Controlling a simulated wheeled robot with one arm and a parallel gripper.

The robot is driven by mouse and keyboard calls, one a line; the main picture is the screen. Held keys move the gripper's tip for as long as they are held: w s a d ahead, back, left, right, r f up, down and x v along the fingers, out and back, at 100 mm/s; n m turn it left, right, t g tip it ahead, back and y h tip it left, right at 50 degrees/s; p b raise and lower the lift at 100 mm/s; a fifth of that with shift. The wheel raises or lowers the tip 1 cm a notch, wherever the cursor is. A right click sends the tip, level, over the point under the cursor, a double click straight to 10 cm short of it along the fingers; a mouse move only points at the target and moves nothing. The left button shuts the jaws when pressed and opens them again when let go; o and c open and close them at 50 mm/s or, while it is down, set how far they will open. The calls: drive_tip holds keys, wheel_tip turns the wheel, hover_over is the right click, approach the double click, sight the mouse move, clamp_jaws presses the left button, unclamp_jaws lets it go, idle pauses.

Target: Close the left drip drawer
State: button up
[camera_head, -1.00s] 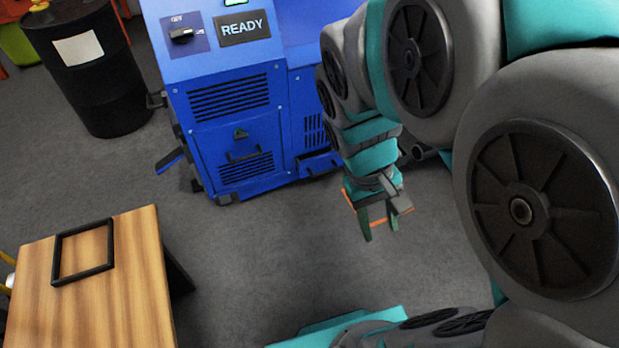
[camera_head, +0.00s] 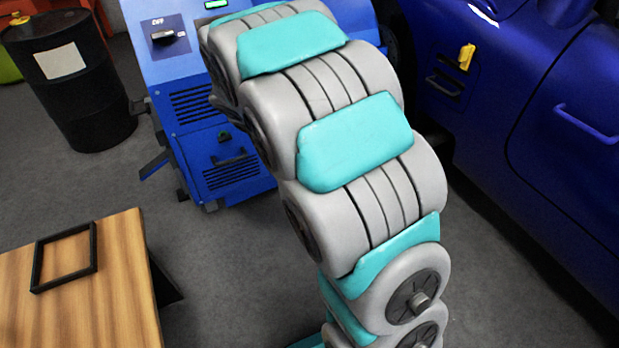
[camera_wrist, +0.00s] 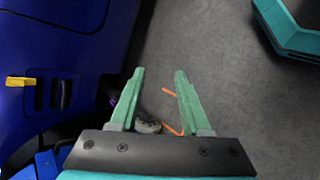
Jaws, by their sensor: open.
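The blue dynamometer cabinet (camera_head: 185,95) stands at the top left of centre in the head view. Its front shows a vented panel with a dark handle (camera_head: 232,158). I cannot tell which part is the left drip drawer; my arm covers the cabinet's right side. My gripper (camera_wrist: 158,78) shows in the wrist view with its two green fingers apart and nothing held between them. It points over grey floor beside the blue vehicle. In the head view it is hidden behind my arm.
A blue vehicle (camera_head: 520,130) with a yellow latch (camera_head: 467,57) fills the right side. A black drum (camera_head: 75,95) stands at the left. A wooden table (camera_head: 110,290) with a black frame (camera_head: 38,264) is at lower left. Grey floor between table and cabinet is free.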

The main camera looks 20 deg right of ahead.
drive_tip(key=w+f+n+t+h+b, duration=0.4)
drive_tip(key=w+f+n+t+h, duration=0.2)
drive_tip(key=w+f, duration=1.45)
drive_tip(key=w+a+f+n+t+b, duration=0.1)
drive_tip(key=w+a+f+n+t, duration=0.25)
drive_tip(key=w+f, duration=0.5)
drive_tip(key=shift+y, duration=0.3)
drive_tip(key=shift+s+f+b+x, duration=0.15)
drive_tip(key=shift+f+b+x, duration=0.1)
drive_tip(key=shift+x, duration=1.6)
drive_tip(key=shift+s+f+b+x, duration=0.1)
drive_tip(key=shift+b+x, duration=0.15)
drive_tip(key=shift+x, duration=1.55)
clamp_jaws()
